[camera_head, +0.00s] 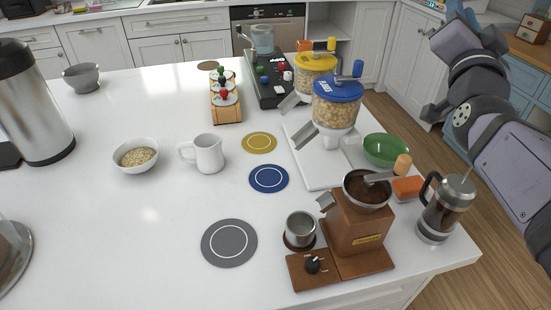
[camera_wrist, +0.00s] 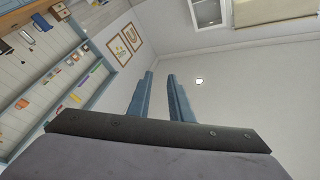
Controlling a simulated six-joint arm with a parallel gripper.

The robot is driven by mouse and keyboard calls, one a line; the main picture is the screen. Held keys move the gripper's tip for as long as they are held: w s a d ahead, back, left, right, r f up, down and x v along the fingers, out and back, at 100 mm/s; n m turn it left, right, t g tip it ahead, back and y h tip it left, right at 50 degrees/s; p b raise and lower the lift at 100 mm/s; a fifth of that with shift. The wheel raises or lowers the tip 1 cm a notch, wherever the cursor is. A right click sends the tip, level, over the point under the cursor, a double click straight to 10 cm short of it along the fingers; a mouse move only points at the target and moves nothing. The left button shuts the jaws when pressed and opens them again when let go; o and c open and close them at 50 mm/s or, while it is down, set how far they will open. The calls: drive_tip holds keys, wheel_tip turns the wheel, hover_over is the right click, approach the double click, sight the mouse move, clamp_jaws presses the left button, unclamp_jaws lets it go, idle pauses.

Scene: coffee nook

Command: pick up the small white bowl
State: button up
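The small white bowl (camera_head: 124,163) stands upright on the white counter, left of the white pitcher (camera_head: 209,154). It holds a heap of pale, grain-like flakes. My arm is raised at the right edge of the head view, far from the bowl. My gripper (camera_wrist: 161,75) shows in the wrist view with its two blue fingers apart and nothing between them. The wrist view faces the wall and ceiling, and the bowl is not in it.
A grey bowl (camera_head: 82,78) and a steel urn (camera_head: 36,105) stand at the left. Yellow (camera_head: 259,134), blue (camera_head: 268,170) and grey (camera_head: 229,259) discs lie mid-counter. A wooden grinder (camera_head: 357,232), French press (camera_head: 444,208), dispensers and green bowl (camera_head: 386,148) crowd the right.

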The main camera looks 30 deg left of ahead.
drive_tip(key=s+a+r+n+g+y+b, duration=0.25)
drive_tip(key=s+a+y, duration=0.35)
drive_tip(key=s+a, duration=0.4)
drive_tip(key=n+g+p, duration=0.9)
drive_tip(key=g+p, duration=0.3)
drive_tip(key=p, duration=0.4)
approach(155, 148)
drive_tip(key=shift+w+a+f+y+p, duration=0.2)
drive_tip(key=shift+w+a+f+p, duration=0.15)
drive_tip(key=shift+a+p, duration=0.25)
drive_tip(key=shift+w+a+f+y+p, duration=0.2)
drive_tip(key=shift+w+a+f+p, duration=0.2)
drive_tip(key=shift+a, duration=0.25)
drive_tip(key=shift+p+x, duration=1.15)
drive_tip(key=shift+x, duration=1.4)
